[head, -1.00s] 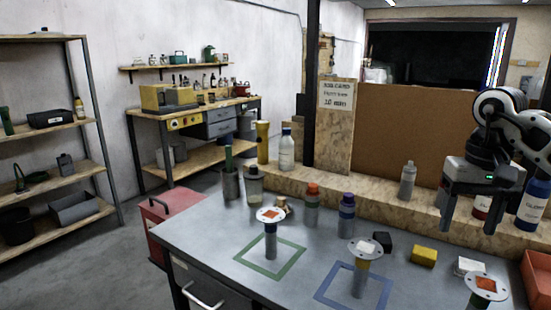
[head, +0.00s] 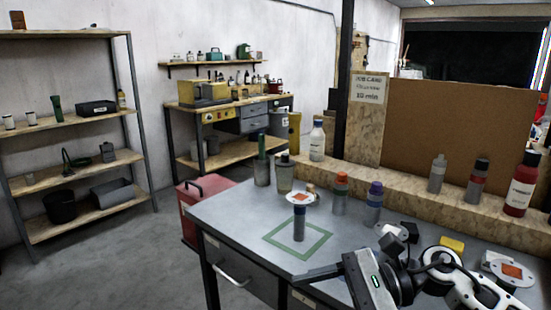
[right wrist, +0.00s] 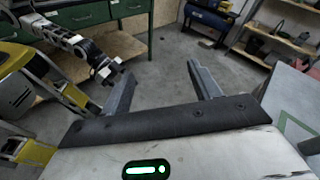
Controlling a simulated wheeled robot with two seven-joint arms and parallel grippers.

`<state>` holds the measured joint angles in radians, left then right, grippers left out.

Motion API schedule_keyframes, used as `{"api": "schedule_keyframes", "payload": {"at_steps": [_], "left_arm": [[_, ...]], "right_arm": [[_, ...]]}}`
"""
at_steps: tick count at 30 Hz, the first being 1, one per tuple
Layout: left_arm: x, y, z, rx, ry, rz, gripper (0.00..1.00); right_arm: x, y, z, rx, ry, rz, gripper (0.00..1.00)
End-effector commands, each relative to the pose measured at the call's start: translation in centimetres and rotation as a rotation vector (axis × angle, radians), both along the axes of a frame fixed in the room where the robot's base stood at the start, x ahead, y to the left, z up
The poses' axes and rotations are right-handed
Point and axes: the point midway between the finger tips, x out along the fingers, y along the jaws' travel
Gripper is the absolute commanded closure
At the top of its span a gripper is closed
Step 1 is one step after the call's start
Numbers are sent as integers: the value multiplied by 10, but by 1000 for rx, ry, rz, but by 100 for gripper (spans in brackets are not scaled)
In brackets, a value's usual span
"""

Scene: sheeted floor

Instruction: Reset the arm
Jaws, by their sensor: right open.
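My right arm comes in from the lower right of the head view, above the front right of the grey table (head: 235,232). Its gripper (head: 305,287) points left there. In the right wrist view my right gripper (right wrist: 161,70) has its two dark fingers spread wide, with only bare floor behind the gap. It holds nothing. A white and black arm at the left of that view looks like my left arm, with its gripper (right wrist: 111,72) small at the end; its jaws are too unclear to read. My left arm is not in the head view.
Several bottles stand behind, and a yellow block (head: 451,243) lies right. A red box (head: 189,208) stands left of the table. Floor at the left is clear.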

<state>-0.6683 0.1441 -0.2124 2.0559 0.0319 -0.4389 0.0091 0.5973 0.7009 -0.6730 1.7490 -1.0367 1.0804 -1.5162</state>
Motion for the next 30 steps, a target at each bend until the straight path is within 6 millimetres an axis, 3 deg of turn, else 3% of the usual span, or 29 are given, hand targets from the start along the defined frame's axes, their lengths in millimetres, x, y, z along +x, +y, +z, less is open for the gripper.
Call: {"api": "schedule_keyframes", "payload": {"at_steps": [1,3,5,8,11,12,15,16,18,21,25,30], "left_arm": [[-1,-1,-5,-3,1,0,47],[-1,-1,-5,-11,-4,1,47],[0,-2,-5,-17,-9,1,47],[2,-3,-7,-26,-16,2,47],[4,-4,-8,-35,-25,4,47],[4,-5,-9,-37,-28,3,47],[5,-6,-10,-43,-31,4,47],[5,-6,-10,-45,-32,4,47],[6,-7,-9,-50,-36,5,47],[7,-7,-8,-55,-41,5,47],[6,-8,-8,-58,-39,5,47],[5,-8,-9,-58,-35,6,47]], "right_arm": [[-9,19,-3,165,215,-79,38],[-8,29,2,389,546,-197,38],[-4,28,0,577,849,-290,38],[7,9,-26,891,1382,-428,38],[7,-21,-80,1222,1923,-545,38],[1,-34,-108,1361,2134,-584,38],[-26,-56,-170,1677,2551,-651,38],[-37,-61,-185,-1643,-2472,618,38],[-61,-68,-217,-1537,-2241,541,38],[-91,-74,-246,-1436,-2004,466,38],[-113,-76,-264,-1371,-1846,419,38],[-117,-76,-267,-1356,-1813,407,38]]}}
